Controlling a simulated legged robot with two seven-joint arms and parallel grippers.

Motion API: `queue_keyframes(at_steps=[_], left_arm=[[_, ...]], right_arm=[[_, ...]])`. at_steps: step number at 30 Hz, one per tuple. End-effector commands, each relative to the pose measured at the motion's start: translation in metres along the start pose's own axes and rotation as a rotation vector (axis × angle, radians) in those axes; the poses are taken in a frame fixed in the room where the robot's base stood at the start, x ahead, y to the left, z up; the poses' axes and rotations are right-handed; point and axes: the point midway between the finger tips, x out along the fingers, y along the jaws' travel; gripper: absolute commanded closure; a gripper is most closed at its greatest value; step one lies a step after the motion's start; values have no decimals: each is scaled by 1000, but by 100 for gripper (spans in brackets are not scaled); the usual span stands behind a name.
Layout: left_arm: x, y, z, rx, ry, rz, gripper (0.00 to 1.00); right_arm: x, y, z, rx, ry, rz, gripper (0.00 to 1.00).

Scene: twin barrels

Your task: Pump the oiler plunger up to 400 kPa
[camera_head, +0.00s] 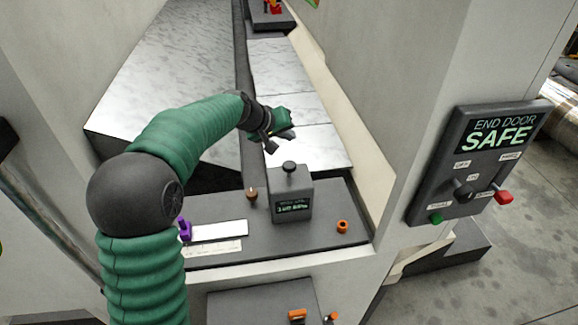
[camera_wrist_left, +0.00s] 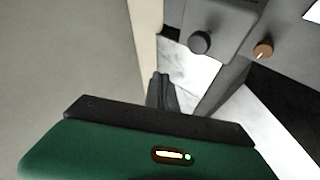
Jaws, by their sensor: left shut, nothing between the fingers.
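The oiler is a grey box (camera_head: 291,196) on the dark bench panel, with a small green-lit display on its front; the reading is too small to read surely. Its black plunger knob (camera_head: 290,167) stands on top, and nothing touches it. In the left wrist view the round black knob (camera_wrist_left: 200,42) shows above and right of the fingers. My left gripper (camera_head: 269,147) is above and behind the oiler, a little left of the plunger, its fingers pointing down. It is shut and empty; the closed fingers (camera_wrist_left: 161,90) show in the wrist view. My right gripper is not in view.
A purple part (camera_head: 185,230) and a white plate (camera_head: 219,230) lie further left. An END DOOR SAFE panel (camera_head: 480,160) is on the right wall.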

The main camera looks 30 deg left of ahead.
Motion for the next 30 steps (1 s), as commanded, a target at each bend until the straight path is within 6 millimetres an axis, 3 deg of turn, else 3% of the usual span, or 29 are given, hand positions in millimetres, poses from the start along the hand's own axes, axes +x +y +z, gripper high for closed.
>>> queue_keyframes(at_steps=[15, 30], left_arm=[[52, -38, 38, 1, 0, 0, 100], [52, -39, 38, 0, 0, 0, 100]], right_arm=[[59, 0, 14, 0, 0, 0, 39], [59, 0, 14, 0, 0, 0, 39]])
